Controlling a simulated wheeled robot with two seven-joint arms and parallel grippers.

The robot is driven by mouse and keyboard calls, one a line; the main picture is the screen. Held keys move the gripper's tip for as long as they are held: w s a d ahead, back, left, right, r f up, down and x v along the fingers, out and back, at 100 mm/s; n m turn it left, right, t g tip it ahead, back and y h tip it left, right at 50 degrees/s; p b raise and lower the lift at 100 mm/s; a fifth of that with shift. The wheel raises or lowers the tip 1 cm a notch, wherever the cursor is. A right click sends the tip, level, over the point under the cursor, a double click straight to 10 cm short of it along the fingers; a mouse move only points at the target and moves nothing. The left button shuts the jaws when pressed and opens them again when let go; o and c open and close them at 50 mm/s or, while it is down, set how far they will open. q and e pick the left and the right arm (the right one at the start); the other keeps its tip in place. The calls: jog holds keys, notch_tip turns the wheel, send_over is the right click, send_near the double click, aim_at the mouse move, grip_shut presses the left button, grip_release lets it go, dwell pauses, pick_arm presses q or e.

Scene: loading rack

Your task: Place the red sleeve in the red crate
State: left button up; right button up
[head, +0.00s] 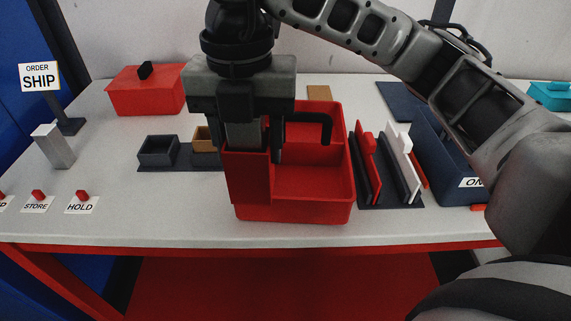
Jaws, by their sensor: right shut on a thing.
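The red crate (310,208) stands open near the middle of the table's front, with an inner divider. My right gripper (256,150) comes down from above at the crate's left side. It is shut on a red, box-like sleeve (248,182), which hangs upright and overlaps the crate's left wall in the head view. I cannot tell whether the sleeve touches the crate or how deep it sits. The gripper hides the sleeve's top and the crate's back left corner. My left gripper is not in view.
A red lidded box (135,98) and a SHIP sign (40,78) stand at left. A dark tray (180,164) with small bins is left of the crate. A rack (408,201) with red and white panels and a navy bin (435,160) stand at right.

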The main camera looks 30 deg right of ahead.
jog(key=w+d+f, duration=0.2)
jog(key=d+f, duration=0.1)
jog(key=f, duration=0.1)
jog(key=w+d+f, duration=0.2)
jog(key=d+f, duration=0.2)
jog(key=w+d+f, duration=0.1)
jog(key=d+f, duration=0.3)
jog(key=shift+w+f, duration=0.1)
jog(key=shift+w, duration=0.3)
jog(key=shift+f, duration=0.2)
jog(key=o, duration=1)
jog(key=shift+c, duration=0.2)
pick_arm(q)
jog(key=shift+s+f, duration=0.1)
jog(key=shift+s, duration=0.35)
pick_arm(e)
jog(key=shift+r, duration=0.15)
